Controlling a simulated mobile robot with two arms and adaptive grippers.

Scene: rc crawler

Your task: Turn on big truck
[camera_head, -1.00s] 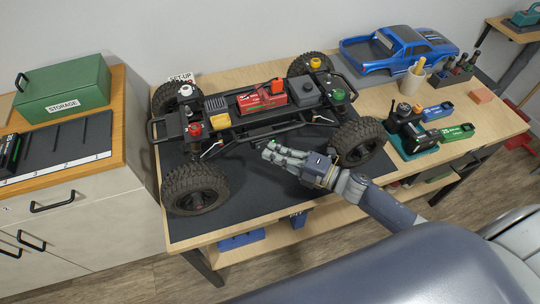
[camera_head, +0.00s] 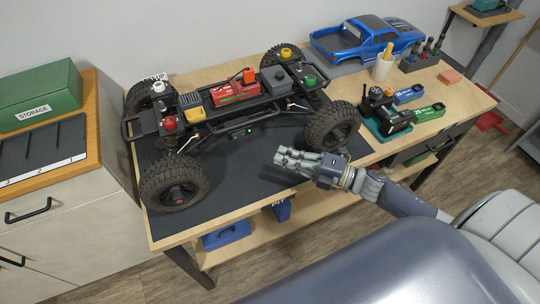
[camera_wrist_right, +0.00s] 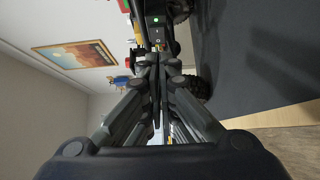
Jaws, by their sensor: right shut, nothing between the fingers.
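The big truck (camera_head: 203,117) is a bare crawler chassis with large black tyres and a red battery pack (camera_head: 238,91), standing on the dark mat of the workbench. A small black switch box (camera_head: 240,132) on its near side shows a lit green light. It also shows in the right wrist view (camera_wrist_right: 158,27), just beyond the fingertips, with a green light. My right gripper (camera_head: 281,155) is shut and empty, in front of the truck's near side and a little apart from the switch box. My left gripper is not in view.
The blue truck body (camera_head: 365,40) lies at the back right. A charger (camera_head: 388,112) and green and blue packs (camera_head: 427,112) sit right of the truck. A green storage box (camera_head: 38,97) stands on the left cabinet. The mat's front part is clear.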

